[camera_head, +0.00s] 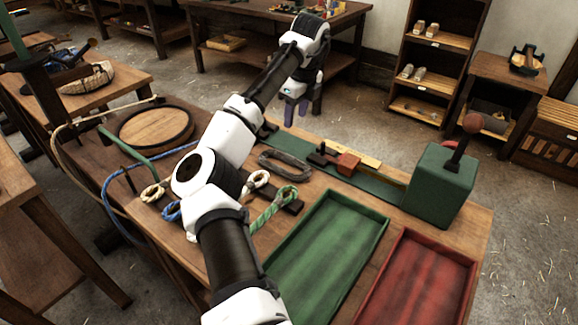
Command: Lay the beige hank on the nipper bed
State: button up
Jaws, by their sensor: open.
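Several small looped rope pieces lie on the bench beside my arm. One is a pale yellow-beige loop (151,192) left of my arm, and another is a cream loop (257,181) just right of it. I cannot tell which is the beige hank. The long green bed (377,188) with a red block (348,164) and a wooden strip on it runs along the bench's far side and looks like the nipper bed. My gripper (295,112) is open and empty, fingers pointing down, at the far side of the bench, left of the red block. My arm hides part of the bench.
A blue loop (171,211) and a green rope piece (274,207) lie near the beige ones. A green box with a lever (440,187) stands at right. Green (372,238) and red (464,258) trays look empty.

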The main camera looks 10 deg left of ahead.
jog(key=p, duration=0.1)
send_over(290, 156)
jog(key=f, duration=0.8)
jog(key=shift+d+f, duration=0.2)
jog(key=shift+d, duration=0.05)
jog(key=shift+s+a+f+p, duration=0.1)
jog(key=shift+f+p, duration=0.35)
jog(key=shift+f, duration=0.9)
jog(key=shift+s+f+p, duration=0.1)
jog(key=shift+f+p, duration=0.35)
jog(key=shift+f, duration=0.9)
grip_shut()
